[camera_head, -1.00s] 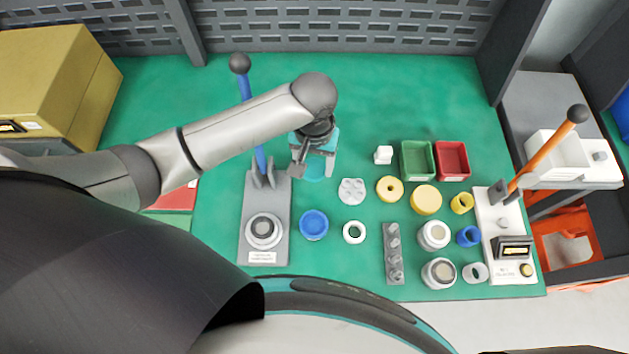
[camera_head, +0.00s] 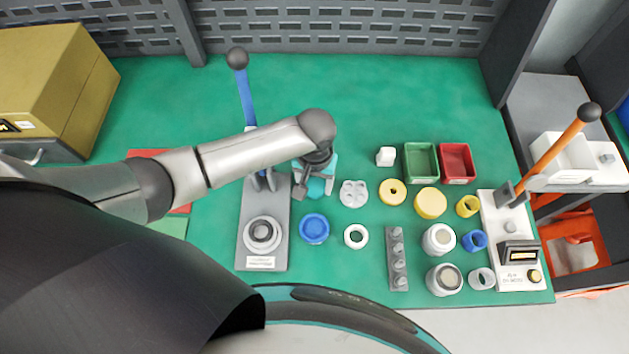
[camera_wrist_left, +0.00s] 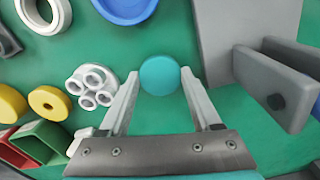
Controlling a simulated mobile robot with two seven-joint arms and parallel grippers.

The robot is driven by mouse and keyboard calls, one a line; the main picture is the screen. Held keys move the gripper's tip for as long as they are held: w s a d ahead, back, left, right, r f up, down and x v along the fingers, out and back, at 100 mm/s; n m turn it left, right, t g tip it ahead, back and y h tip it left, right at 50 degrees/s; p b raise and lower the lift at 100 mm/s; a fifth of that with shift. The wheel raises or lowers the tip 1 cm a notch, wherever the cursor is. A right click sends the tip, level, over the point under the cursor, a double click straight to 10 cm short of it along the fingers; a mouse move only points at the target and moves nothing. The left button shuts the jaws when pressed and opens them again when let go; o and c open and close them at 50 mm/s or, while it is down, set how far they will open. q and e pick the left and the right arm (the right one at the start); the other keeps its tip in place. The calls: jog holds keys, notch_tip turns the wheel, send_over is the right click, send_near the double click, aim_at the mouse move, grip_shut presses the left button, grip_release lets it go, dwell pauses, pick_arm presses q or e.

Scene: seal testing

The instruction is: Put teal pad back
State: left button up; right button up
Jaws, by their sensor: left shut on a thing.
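The teal pad (camera_wrist_left: 160,75) is a round disc between the fingertips of my left gripper (camera_wrist_left: 158,84) in the left wrist view. The gripper is shut on it. A teal patch of the pad (camera_head: 316,187) shows between the fingers there. I cannot tell whether the pad touches the mat. My right gripper is not in view.
A blue dish (camera_head: 314,229) and a white ring (camera_head: 356,237) lie in front of the gripper. Yellow discs (camera_head: 430,202), a green bin (camera_head: 420,162) and a red bin (camera_head: 457,163) are to the right. The press's blue lever (camera_head: 245,95) rises behind the left arm. The back of the mat is clear.

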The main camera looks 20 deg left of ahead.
aim_at(315, 187)
pick_arm(q)
jog(key=o, duration=1.3)
jog(key=shift+o, duration=0.2)
notch_tip(315, 187, up, 12)
jog(key=p, duration=0.3)
jog(key=shift+r, duration=0.15)
